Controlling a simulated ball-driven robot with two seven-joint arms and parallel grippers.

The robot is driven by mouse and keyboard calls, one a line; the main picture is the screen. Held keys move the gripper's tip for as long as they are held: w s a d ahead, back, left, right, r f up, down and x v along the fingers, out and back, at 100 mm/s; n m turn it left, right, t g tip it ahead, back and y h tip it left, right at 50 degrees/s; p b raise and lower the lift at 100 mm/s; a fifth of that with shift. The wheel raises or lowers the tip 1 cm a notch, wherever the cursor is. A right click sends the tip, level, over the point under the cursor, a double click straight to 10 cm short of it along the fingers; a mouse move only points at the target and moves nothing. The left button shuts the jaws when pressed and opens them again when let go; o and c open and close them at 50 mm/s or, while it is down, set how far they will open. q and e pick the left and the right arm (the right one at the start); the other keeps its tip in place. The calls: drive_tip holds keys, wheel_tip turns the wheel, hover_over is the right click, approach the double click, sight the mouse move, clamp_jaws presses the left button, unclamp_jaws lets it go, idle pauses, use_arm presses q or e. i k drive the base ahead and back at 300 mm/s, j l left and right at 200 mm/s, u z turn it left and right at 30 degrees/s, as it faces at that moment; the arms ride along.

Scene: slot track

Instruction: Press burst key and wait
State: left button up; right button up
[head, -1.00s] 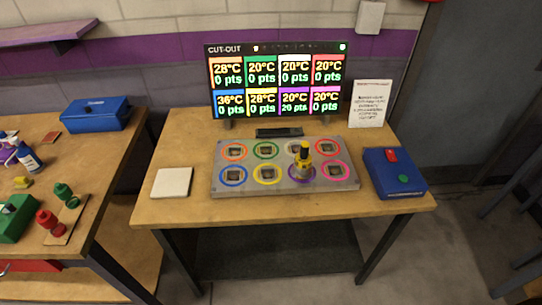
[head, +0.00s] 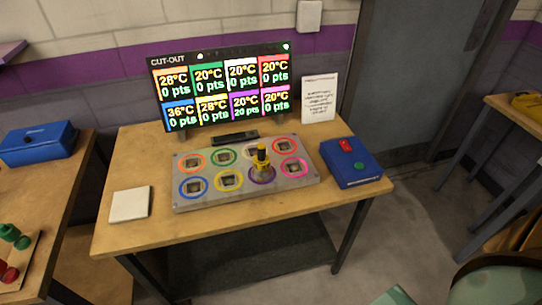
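A blue box (head: 338,172) lies at the right end of the wooden table. It carries a red key (head: 346,145) and a green key (head: 359,167); I cannot read which is the burst key. A grey slot board (head: 205,202) with several coloured rings stands at the table's middle. Neither gripper is in view.
A white square pad (head: 130,204) lies at the table's front left. A dark bar (head: 235,138) lies before the screen, and a printed sign (head: 319,98) stands at the back right. Another bench with a blue toolbox (head: 38,144) is at left. Floor is open right of the table.

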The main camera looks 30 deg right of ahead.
sight(359, 166)
drive_tip(key=z, duration=1.6)
